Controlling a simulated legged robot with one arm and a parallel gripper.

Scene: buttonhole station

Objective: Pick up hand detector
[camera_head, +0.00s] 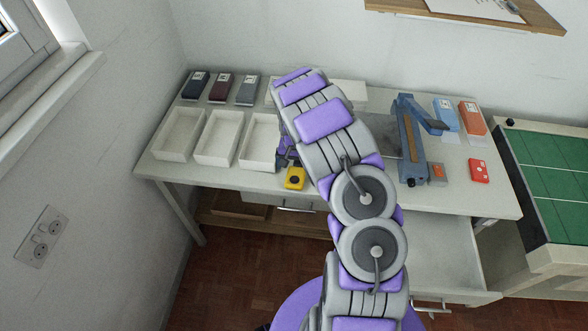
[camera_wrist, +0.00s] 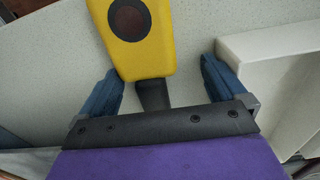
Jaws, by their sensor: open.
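The hand detector is a small yellow device (camera_head: 295,178) with a dark round spot, lying near the front edge of the white table. In the wrist view its yellow body (camera_wrist: 146,55) fills the top centre, and its black handle (camera_wrist: 153,96) points toward my gripper. My gripper (camera_wrist: 160,80) is open, with one blue finger on each side of the handle and gaps between. In the head view my gripper (camera_head: 286,155) is mostly hidden behind my arm, just beside the yellow device.
White trays (camera_head: 220,137) stand close to the left of the device; one tray wall (camera_wrist: 268,45) is beside the right finger. Several coloured packs (camera_head: 247,90) line the back. A blue press-like tool (camera_head: 410,140) and a red card (camera_head: 478,171) are at right. An open drawer (camera_head: 445,250) juts out below.

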